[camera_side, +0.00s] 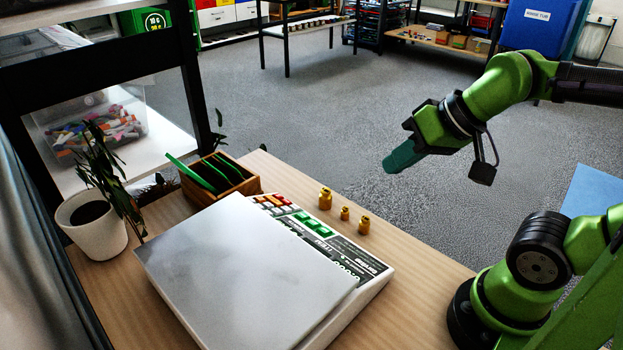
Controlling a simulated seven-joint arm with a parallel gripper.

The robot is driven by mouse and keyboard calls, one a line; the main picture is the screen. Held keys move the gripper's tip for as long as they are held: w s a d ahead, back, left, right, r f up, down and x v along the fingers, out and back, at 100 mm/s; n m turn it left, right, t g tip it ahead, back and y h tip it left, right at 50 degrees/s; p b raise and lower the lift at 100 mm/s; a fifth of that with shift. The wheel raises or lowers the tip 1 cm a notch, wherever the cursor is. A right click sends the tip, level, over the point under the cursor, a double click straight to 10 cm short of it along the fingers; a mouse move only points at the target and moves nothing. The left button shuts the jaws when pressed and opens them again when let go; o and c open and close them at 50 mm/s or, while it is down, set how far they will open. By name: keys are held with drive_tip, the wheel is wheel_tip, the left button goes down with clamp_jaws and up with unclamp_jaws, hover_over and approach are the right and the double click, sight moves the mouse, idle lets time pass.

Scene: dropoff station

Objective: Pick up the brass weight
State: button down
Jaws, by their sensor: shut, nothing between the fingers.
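Three brass weights of differing size stand upright on the wooden table, just beyond the scale's keypad. The largest brass weight (325,199) is on the left, the smallest brass weight (345,213) is in the middle, and a medium brass weight (364,225) is on the right. My gripper (390,165) is in the air above and to the right of the weights, apart from them. Its dark green fingers are shut and hold nothing.
A white scale (245,275) with a metal plate and keypad fills much of the table (425,300). A wooden box (215,182) with green items and a potted plant (95,228) stand at the left. The table around the weights is clear.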

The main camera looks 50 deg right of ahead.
drive_tip(key=c, duration=1.8)
unclamp_jaws()
drive_tip(key=o, duration=0.9)
drive_tip(key=n+g+h, duration=0.2)
drive_tip(key=n+g, duration=0.1)
drive_tip(key=g, duration=0.4)
hover_over(346, 208)
wheel_tip(346, 208, down, 8)
wheel_tip(346, 208, down, 16)
drive_tip(key=shift+f, duration=0.1)
